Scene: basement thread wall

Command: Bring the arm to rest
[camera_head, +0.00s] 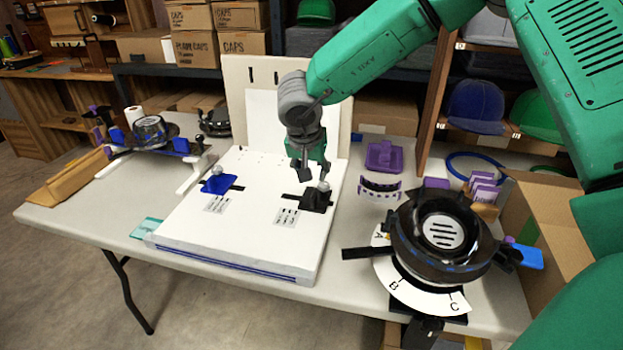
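My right arm, green with a grey wrist, comes in from the upper right and reaches over the white board (250,230) on the table. My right gripper (314,175) points down at the board's right part, its fingers apart with nothing visible between them. It is close to a black piece with a small round knob (318,198); I cannot tell whether they touch. A blue piece with a similar knob (217,184) sits to the left on the board. My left gripper is not in view.
A black round fixture (440,240) with a lettered white dial (425,291) stands at the right. A purple block (384,156) lies behind it. An open cardboard box (550,225) is at the right edge. Another fixture (150,132) stands at the left. Shelves with caps and boxes (195,48) are behind.

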